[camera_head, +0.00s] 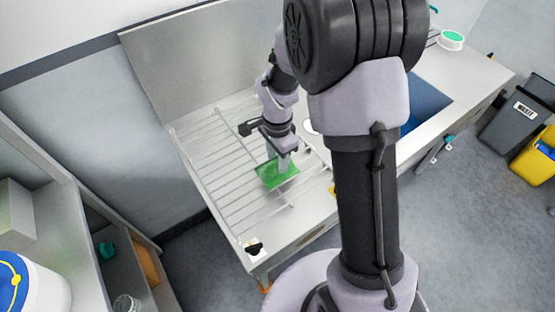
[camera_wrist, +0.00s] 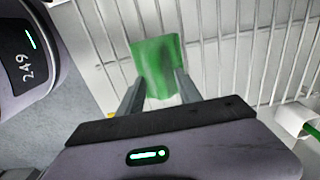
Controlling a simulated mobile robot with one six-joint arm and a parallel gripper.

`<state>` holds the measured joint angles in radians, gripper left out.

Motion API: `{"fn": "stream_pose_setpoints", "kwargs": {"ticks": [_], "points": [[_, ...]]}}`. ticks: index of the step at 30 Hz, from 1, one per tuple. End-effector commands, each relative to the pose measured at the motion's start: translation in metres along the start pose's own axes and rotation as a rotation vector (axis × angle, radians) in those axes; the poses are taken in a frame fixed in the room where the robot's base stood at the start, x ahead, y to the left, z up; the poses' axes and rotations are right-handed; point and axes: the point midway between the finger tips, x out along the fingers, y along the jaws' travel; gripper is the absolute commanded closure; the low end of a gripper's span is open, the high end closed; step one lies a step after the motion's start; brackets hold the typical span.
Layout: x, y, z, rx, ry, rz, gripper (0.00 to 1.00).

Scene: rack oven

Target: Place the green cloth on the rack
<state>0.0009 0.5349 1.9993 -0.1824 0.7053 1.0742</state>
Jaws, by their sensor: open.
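The green cloth (camera_head: 279,176) lies on the wire rack (camera_head: 222,170) in the head view, below my gripper (camera_head: 281,160). In the wrist view the cloth (camera_wrist: 157,62) lies spread over the rack's bars (camera_wrist: 225,52). My gripper's two fingers (camera_wrist: 160,92) reach to either side of the cloth's near end and stand apart. I cannot tell whether the fingertips touch the cloth. Part of the cloth is hidden behind the gripper in the head view.
A metal back panel (camera_head: 195,55) rises behind the rack. A blue basin (camera_head: 425,102) is set in the counter at right. Grey and yellow bins (camera_head: 538,160) stand on the floor at far right. Shelves (camera_head: 85,215) stand at left. Bare rack surrounds the cloth.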

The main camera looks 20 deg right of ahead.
Motion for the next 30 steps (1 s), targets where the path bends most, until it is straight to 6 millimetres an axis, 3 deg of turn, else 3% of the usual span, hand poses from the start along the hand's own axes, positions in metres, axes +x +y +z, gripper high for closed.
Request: {"fn": "stream_pose_setpoints", "kwargs": {"ticks": [1, 6, 14, 16, 19, 21, 24, 27, 30], "points": [[-0.018, -0.001, 0.0, -0.001, 0.002, -0.005, 0.58], [-0.068, -0.001, 0.0, 0.0, 0.002, -0.004, 0.58], [-0.108, 0.001, 0.001, -0.009, 0.001, -0.007, 0.58], [-0.129, 0.008, 0.005, -0.053, 0.003, -0.042, 0.58], [-0.182, 0.036, 0.022, -0.209, 0.019, -0.148, 0.58], [-0.217, 0.067, 0.039, -0.356, 0.045, -0.237, 0.58], [-0.249, 0.112, 0.064, -0.56, 0.105, -0.359, 0.58], [-0.261, 0.146, 0.083, -0.725, 0.172, -0.449, 0.58], [-0.263, 0.164, 0.093, -0.822, 0.218, -0.497, 0.58]]}}
